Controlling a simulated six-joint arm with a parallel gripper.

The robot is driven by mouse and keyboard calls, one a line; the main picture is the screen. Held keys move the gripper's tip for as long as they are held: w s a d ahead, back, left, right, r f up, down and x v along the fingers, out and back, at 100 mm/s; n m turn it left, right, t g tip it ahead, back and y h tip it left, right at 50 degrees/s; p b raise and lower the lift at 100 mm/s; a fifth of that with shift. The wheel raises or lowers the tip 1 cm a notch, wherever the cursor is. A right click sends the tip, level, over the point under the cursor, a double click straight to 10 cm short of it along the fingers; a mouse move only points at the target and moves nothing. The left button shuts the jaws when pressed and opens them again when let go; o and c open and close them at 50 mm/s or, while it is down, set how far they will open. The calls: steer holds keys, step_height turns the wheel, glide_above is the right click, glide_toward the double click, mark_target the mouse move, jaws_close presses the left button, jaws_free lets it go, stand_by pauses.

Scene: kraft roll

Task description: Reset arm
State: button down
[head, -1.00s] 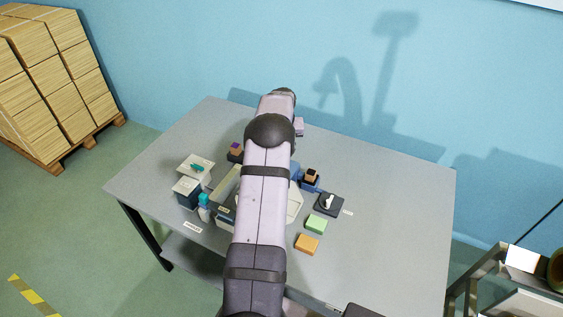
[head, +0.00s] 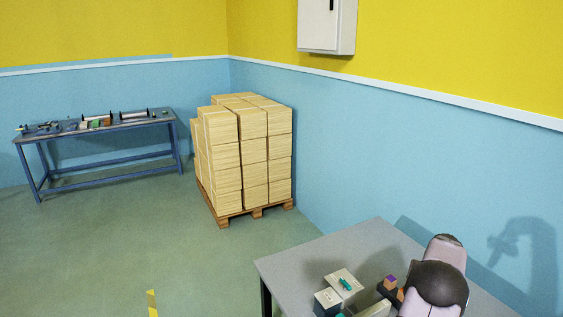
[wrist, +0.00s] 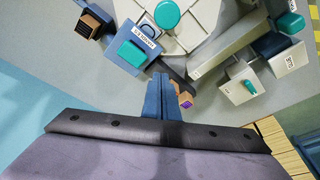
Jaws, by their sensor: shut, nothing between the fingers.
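My gripper (wrist: 158,95) shows in the wrist view as blue fingers closed together, with nothing held between them. It points at the grey table (head: 330,248), above several small items. In the head view only part of my arm shows at the lower right, and the gripper is hidden. A small orange block with a purple top (wrist: 185,101) lies just right of the fingertips in the wrist view. It also shows beside my arm in the head view (head: 390,281).
In the wrist view, a blue box with a teal top (wrist: 132,52), a round teal knob (wrist: 167,14) and a white box with a teal piece (wrist: 240,85) surround the fingers. A pallet of stacked boxes (head: 245,155) and a blue workbench (head: 100,125) stand away from the table.

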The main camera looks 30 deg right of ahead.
steer(key=w+a+r+n+y, duration=0.1)
steer(key=w+a+r+n, duration=0.15)
steer(key=a, duration=0.85)
steer(key=w+a+r+n, duration=0.1)
steer(key=w+a, duration=0.3)
steer(key=a, duration=0.6)
steer(key=w+a+r+n+y, duration=0.1)
steer(key=w+a+r+n, duration=0.15)
steer(key=a, duration=0.85)
steer(key=s+a+n+g, duration=0.1)
steer(key=s+a+n, duration=0.1)
steer(key=s+a, duration=0.5)
steer(key=s+a+f+n, duration=0.1)
steer(key=s+a+n, duration=0.2)
steer(key=s+a, duration=0.5)
steer(key=shift+s+a+f+g+y, duration=0.15)
steer(key=shift+a+f+g+y, duration=0.2)
steer(key=shift+a, duration=3)
steer(key=shift+r, duration=0.1)
